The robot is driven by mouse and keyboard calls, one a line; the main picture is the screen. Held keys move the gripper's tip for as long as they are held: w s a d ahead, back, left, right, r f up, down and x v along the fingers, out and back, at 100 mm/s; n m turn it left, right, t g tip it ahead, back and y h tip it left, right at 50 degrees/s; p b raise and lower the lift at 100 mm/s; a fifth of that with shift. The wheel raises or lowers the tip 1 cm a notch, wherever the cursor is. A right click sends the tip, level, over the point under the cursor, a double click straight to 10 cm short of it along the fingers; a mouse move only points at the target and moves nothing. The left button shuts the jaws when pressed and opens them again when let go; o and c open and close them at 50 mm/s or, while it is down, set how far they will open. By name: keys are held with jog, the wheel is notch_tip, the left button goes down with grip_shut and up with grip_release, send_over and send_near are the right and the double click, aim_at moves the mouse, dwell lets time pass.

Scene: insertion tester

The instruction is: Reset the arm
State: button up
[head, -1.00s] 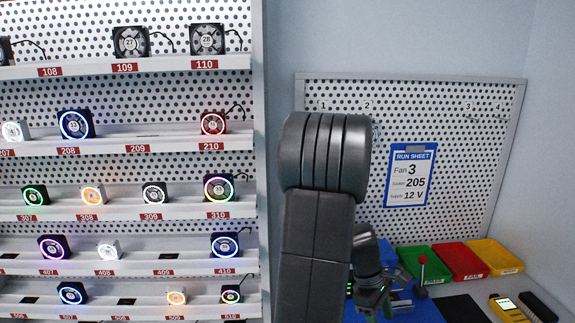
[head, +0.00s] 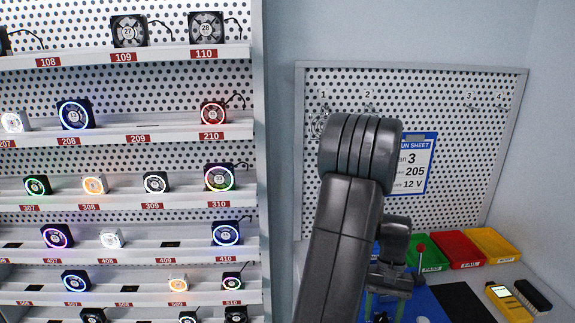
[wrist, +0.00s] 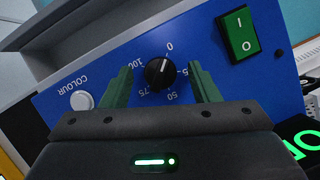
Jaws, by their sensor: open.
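My gripper (wrist: 163,90) is open in the wrist view, with one green finger on each side of a black knob (wrist: 160,71) on a blue panel (wrist: 120,50). Whether the fingers touch the knob I cannot tell; a gap shows on both sides. The knob's white mark points near 0. A green I/O switch (wrist: 238,34) is to the right and a white COLOUR button (wrist: 82,100) to the left. In the head view my arm stands in front of the pegboard, and my gripper is low over the blue tester area, partly hidden.
Green (head: 428,260), red (head: 458,250) and yellow (head: 494,246) bins stand at the back right. A red-topped lever (head: 421,248) is close beside my wrist. A yellow meter (head: 508,302) lies at the right. Shelves of fans fill the left.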

jog(key=m, duration=0.2)
jog(key=m+t+y, duration=0.1)
jog(key=m, duration=0.2)
jog(key=shift+s+d+y, duration=0.1)
jog(key=shift+d+y, duration=0.05)
jog(key=shift+y, duration=0.15)
jog(key=m+t, duration=0.1)
jog(key=m, duration=0.2)
jog(key=shift+m+y, duration=0.3)
jog(key=shift+y, duration=0.1)
